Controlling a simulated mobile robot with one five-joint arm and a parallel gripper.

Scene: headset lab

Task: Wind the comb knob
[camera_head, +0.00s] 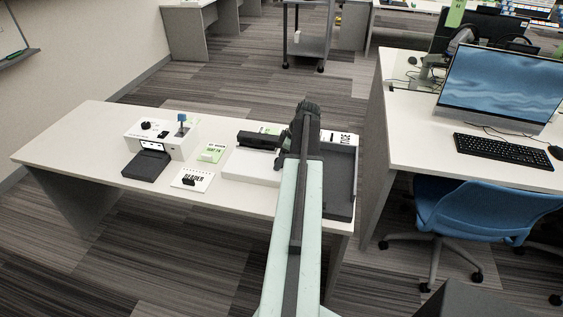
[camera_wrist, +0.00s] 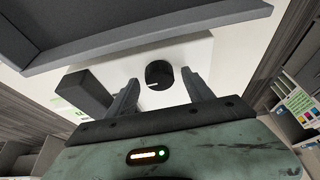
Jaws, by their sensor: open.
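The comb knob (camera_wrist: 160,74), round and black with a short white mark, stands on a white surface (camera_wrist: 130,62) in the wrist view. My gripper (camera_wrist: 159,80) is open, with one dark finger to the left of the knob and one to the right. The knob shows between the fingertips, with a gap on both sides; whether the fingers are level with it I cannot tell. In the head view my arm covers the right part of the desk, and the knob and my fingertips are hidden.
A dark grey tray (camera_wrist: 130,28) spans the top of the wrist view, with a black block (camera_wrist: 88,92) left of the fingers.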

